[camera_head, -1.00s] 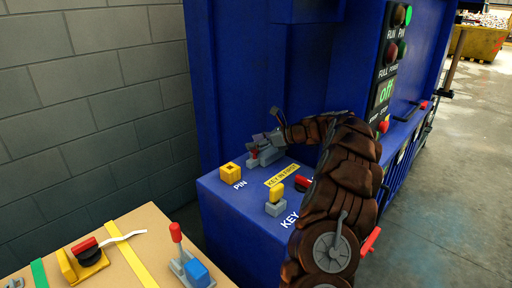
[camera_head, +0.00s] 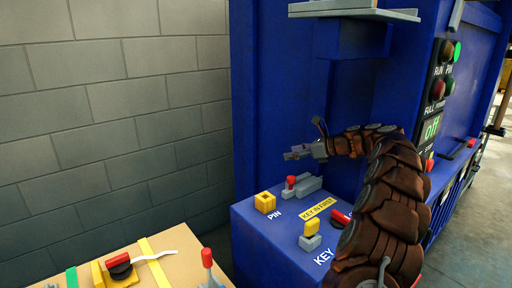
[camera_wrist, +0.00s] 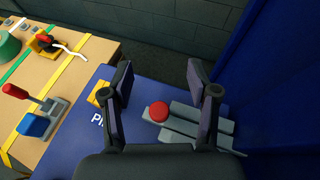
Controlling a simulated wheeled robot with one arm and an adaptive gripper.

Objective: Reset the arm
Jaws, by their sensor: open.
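My brown segmented arm (camera_head: 385,200) rises at the right of the head view and bends left over the blue machine's ledge. My gripper (camera_head: 292,153) is above the ledge, apart from the things on it. In the wrist view my gripper (camera_wrist: 160,100) is open, its two dark fingers wide apart with nothing between them. Below it, a red-knobbed lever on a grey slotted base (camera_wrist: 160,112) shows; the head view also shows this lever (camera_head: 291,186).
A yellow PIN socket (camera_head: 265,202) and a yellow key on a grey block (camera_head: 311,232) stand on the blue ledge. A cardboard-coloured table (camera_head: 183,240) is at lower left. A grey block wall (camera_head: 110,130) is behind. A grey shelf (camera_head: 355,11) juts out above.

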